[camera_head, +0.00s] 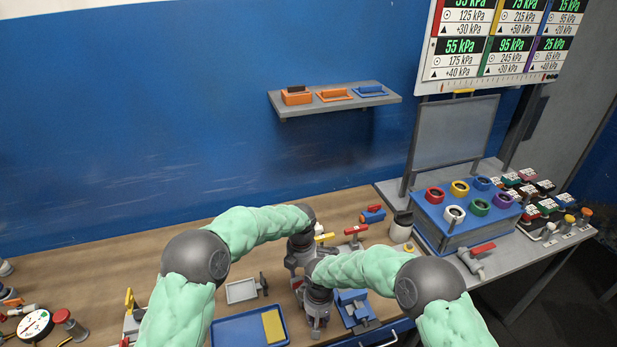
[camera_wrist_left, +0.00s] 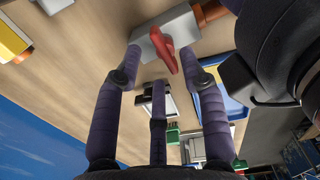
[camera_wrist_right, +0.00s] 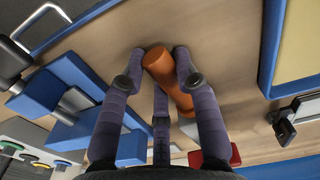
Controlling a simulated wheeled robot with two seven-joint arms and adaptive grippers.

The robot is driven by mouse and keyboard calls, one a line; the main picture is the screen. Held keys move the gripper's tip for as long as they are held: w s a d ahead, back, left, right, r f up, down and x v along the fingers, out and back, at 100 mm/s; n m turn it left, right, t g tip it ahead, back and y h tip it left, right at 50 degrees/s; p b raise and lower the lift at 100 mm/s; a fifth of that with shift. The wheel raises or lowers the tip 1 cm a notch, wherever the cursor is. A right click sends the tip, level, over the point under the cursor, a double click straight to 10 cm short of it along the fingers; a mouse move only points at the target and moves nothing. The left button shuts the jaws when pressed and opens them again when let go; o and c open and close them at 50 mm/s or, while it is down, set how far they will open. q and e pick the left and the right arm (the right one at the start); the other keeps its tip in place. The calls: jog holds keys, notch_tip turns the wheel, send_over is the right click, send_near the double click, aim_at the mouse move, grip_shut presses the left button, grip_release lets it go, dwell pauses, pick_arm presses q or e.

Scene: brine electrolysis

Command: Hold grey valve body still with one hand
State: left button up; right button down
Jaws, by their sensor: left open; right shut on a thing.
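The grey valve body (camera_wrist_left: 172,38) with its red handle (camera_wrist_left: 166,50) shows in the left wrist view, with an orange-brown end piece (camera_wrist_left: 208,12) at its upper right. My left gripper (camera_wrist_left: 165,62) is open, with its fingertips on either side of the body; contact cannot be told. In the head view my wrists hide most of the valve.
A blue tray (camera_head: 232,333) with a yellow block and a small whitish tray (camera_head: 242,291) lie left of my grippers. A blue fixture (camera_head: 352,306) stands close on the right. Red-handled and yellow-handled valves lie behind. The bench's left middle is mostly clear.

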pick_arm(q)
jog(key=shift+f, duration=1.9)
jog(key=shift+c, duration=0.3)
grip_shut()
